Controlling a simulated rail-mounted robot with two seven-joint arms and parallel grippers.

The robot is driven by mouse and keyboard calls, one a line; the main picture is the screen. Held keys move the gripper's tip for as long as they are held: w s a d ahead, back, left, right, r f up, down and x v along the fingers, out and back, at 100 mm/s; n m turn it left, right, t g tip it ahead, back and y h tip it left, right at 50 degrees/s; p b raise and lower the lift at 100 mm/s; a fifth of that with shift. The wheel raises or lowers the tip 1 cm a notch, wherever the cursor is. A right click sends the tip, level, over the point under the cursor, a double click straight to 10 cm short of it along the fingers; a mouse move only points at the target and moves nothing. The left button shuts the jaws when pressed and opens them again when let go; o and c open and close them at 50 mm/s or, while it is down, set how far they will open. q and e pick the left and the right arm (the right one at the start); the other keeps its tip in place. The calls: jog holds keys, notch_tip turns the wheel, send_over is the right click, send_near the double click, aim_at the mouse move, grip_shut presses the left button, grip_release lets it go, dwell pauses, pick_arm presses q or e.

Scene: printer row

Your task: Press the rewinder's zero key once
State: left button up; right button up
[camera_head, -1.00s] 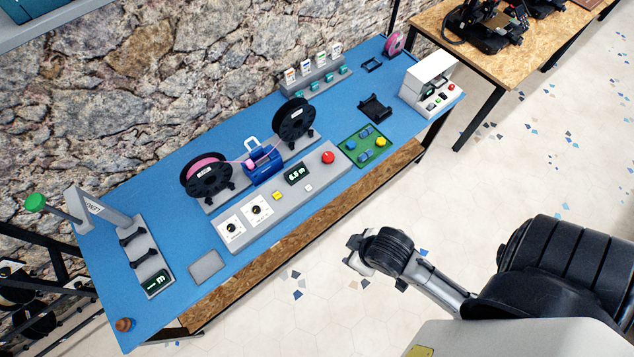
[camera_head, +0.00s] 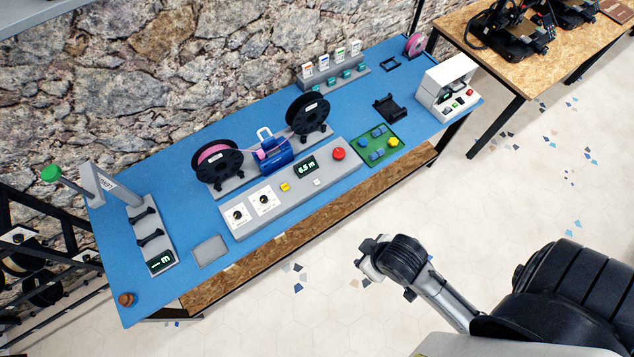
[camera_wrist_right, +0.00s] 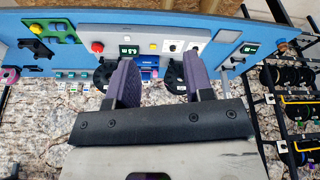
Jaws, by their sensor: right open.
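The rewinder's long grey control panel (camera_head: 240,229) lies along the front of the blue table. It has a lit display reading about 6.5 m (camera_head: 306,167), a yellow key (camera_head: 285,187), a small white key (camera_head: 317,182), a red button (camera_head: 339,154) and two dials. No key label is readable, so I cannot tell by lettering which is the zero key. My right gripper (camera_head: 368,260) is out over the floor in front of the table, apart from the panel. In the right wrist view its fingers (camera_wrist_right: 160,60) are open and empty, with the white key (camera_wrist_right: 125,38) beyond. My left gripper is not in view.
Two black spools (camera_head: 217,161) and a blue unit (camera_head: 272,157) stand behind the panel. A green board (camera_head: 366,160) with a yellow knob lies right of it, a grey pad (camera_head: 210,251) left. The floor between my right gripper and the table is clear.

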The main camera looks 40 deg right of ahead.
grip_shut()
jog(key=shift+w, duration=0.1)
dwell(1.3)
